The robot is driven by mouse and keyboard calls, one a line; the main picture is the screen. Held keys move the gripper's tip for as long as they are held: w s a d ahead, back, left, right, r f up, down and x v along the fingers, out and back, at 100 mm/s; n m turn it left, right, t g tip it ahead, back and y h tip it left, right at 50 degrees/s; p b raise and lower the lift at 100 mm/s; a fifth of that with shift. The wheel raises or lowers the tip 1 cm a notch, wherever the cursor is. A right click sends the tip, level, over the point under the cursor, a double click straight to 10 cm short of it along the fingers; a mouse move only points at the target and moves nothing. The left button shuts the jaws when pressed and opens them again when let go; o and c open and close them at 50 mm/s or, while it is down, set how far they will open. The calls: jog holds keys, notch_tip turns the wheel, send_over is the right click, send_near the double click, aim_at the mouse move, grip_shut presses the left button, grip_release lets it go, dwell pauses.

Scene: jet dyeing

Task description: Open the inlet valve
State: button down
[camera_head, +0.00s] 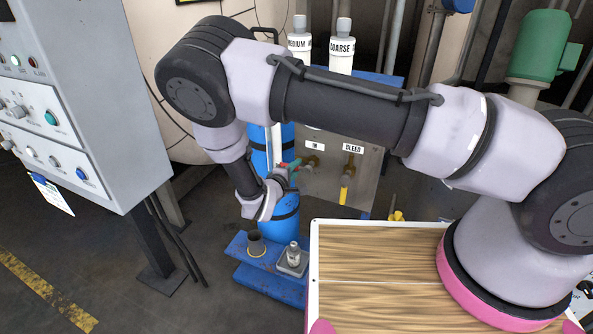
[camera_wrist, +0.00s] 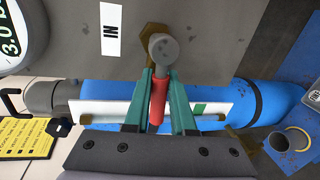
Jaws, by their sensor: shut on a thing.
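The inlet valve, beside the "IN" label (camera_head: 314,146), has a brass body and a red lever handle. In the wrist view, the red handle (camera_wrist: 158,102) hangs from a grey round stem (camera_wrist: 163,48) in front of a brass fitting. My gripper (camera_wrist: 160,76) has its green fingers on both sides of the handle and is shut on it. In the head view, my gripper (camera_head: 288,168) is at the left of the grey panel, just below the "IN" label. My wrist and fingers hide most of the handle there.
The bleed valve with a yellow handle (camera_head: 344,192) is right of the inlet valve. A blue cylinder (camera_head: 280,222) stands behind my wrist. A control cabinet (camera_head: 90,110) is at the left; a wood-topped surface (camera_head: 375,260) is in front.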

jog(key=shift+r+m, duration=0.1)
jog(key=shift+m, duration=0.3)
dwell(0.3)
jog(key=c, duration=0.8)
grip_release()
jog(key=shift+o, duration=0.2)
jog(key=v, duration=1.1)
jog(key=shift+d, duration=0.1)
